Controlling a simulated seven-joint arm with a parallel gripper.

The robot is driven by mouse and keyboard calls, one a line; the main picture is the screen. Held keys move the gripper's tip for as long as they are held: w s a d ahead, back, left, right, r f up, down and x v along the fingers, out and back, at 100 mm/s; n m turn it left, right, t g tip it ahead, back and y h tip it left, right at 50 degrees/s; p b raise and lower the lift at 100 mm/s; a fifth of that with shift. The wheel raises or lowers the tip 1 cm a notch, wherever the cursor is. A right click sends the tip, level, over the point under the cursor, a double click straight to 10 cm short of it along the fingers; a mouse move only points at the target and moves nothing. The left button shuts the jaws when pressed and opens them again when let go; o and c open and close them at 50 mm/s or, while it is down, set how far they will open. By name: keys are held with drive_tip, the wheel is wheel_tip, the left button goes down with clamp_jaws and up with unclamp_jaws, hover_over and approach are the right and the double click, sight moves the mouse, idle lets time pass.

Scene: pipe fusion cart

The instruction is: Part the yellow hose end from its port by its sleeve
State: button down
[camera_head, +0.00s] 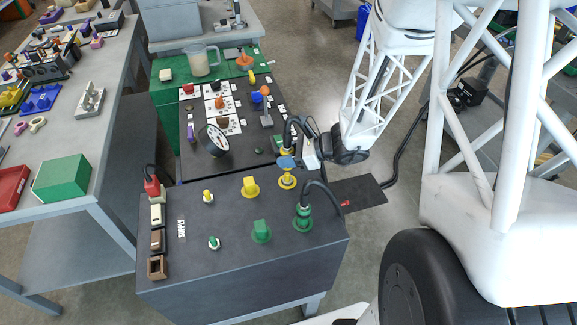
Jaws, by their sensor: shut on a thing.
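The yellow hose end (286,151) has a black hose arching up from its top. My gripper (288,162) reaches in from the upper right and is shut on this hose end, with a blue part showing at the grip. Directly below stands the yellow port (287,181) on the dark panel of the cart (220,262). My fingers hide the place between hose end and port, so I cannot tell whether they touch. The sleeve itself is too small to make out.
A green hose end (303,216) with a black hose stands close in front. A yellow knob (251,187), a green knob (261,231) and small valves (208,197) stand to the left. A red plug (152,187) is at the left edge. A round gauge (213,141) stands behind.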

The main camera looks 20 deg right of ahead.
sight(286, 132)
drive_tip(key=shift+r, duration=0.1)
drive_tip(key=shift+r, duration=4.4)
